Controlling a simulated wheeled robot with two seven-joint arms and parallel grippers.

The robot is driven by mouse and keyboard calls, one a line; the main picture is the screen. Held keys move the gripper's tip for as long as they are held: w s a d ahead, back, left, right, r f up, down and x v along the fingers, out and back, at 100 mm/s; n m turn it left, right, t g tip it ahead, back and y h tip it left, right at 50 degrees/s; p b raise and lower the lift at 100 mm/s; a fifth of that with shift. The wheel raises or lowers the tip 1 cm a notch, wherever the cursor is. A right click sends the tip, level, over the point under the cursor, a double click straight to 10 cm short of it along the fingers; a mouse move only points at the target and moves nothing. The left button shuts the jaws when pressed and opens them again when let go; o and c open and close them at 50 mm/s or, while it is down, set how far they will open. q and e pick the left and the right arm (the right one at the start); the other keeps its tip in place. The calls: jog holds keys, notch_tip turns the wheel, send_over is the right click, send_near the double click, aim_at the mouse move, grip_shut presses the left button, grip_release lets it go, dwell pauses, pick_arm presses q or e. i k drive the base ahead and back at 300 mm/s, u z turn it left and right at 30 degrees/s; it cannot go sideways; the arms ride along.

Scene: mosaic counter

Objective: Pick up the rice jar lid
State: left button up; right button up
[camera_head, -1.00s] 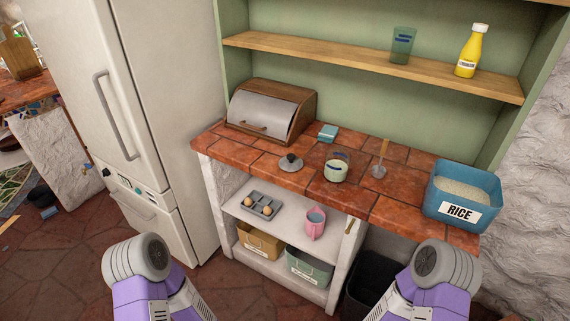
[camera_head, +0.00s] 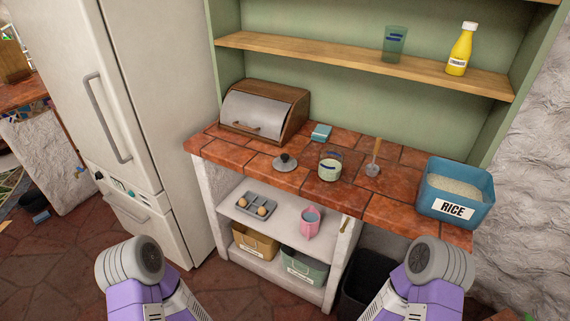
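A round grey lid with a dark knob (camera_head: 285,162) lies on the tiled counter (camera_head: 225,153), left of a small glass jar (camera_head: 330,168) with pale contents. The jar stands upright with its top uncovered. In the head view both of my arms show only as purple and grey links at the bottom edge, left and right. Neither gripper is in the picture, so their fingers cannot be seen. Both visible arm parts are well short of the lid.
A ladle or scoop with a wooden handle (camera_head: 374,160), a blue RICE bin (camera_head: 456,190), a blue sponge or cloth (camera_head: 321,132) and a bread box (camera_head: 265,110) stand on the counter. A fridge (camera_head: 120,110) stands left.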

aim_at(284, 163)
jog(key=u, duration=1.35)
jog(key=i, duration=1.75)
jog(key=z, duration=2.4)
